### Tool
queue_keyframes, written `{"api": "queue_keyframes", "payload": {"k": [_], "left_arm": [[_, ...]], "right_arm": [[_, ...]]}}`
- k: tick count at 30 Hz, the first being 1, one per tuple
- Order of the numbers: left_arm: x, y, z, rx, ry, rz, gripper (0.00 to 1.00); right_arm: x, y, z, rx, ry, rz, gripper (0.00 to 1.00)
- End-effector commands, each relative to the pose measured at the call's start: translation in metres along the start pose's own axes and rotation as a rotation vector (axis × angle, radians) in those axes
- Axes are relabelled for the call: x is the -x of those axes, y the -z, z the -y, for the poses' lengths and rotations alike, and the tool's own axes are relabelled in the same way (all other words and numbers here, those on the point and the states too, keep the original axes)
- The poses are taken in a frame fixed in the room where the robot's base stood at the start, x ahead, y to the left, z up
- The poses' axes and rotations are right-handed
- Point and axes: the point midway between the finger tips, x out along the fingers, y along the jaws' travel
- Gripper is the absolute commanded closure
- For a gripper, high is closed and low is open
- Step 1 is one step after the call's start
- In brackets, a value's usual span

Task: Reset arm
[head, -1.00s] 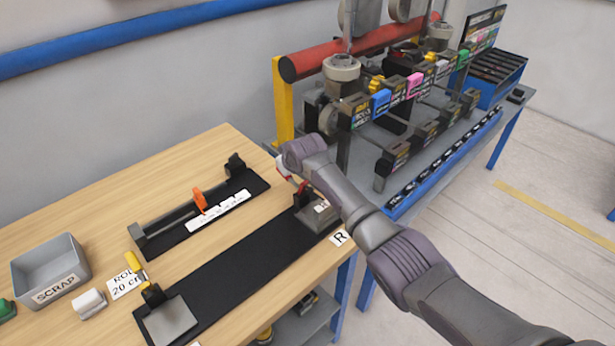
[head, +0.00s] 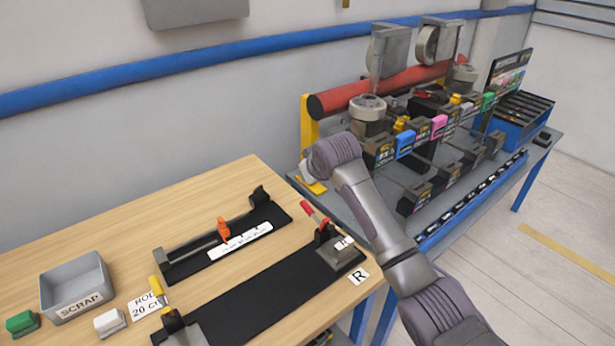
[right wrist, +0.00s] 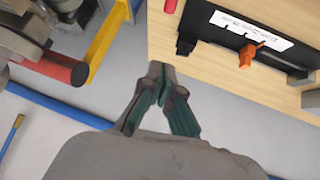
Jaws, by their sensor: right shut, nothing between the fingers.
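My right arm reaches in from the lower right of the head view and ends above the gap between the wooden table (head: 110,240) and the machine bench. Its gripper is hidden behind the wrist there. In the right wrist view my right gripper (right wrist: 158,72) is shut and empty, its fingertips together near the wooden table's edge. My left gripper is not in view.
On the table are a black fixture with an orange clamp (head: 223,229), a longer black fixture with a red-handled clamp (head: 313,212), and a grey scrap bin (head: 75,286). The machine bench has a red roller (head: 375,88) and a yellow post (head: 310,128).

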Motion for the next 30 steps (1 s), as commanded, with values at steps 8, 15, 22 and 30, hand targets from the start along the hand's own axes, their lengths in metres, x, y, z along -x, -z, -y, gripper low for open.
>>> {"api": "queue_keyframes", "payload": {"k": [8,15,22,30], "left_arm": [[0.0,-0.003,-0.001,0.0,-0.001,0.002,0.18],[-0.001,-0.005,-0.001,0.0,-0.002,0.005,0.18],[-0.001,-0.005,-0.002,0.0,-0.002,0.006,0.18],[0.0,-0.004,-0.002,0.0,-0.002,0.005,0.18]], "right_arm": [[0.005,0.003,0.0,-0.001,0.0,0.0,1.0],[0.001,-0.013,0.004,-0.01,0.008,0.011,1.0],[-0.004,-0.143,0.031,-0.106,0.051,0.103,1.0],[0.062,-0.331,0.061,-0.247,0.032,0.266,1.0]]}}
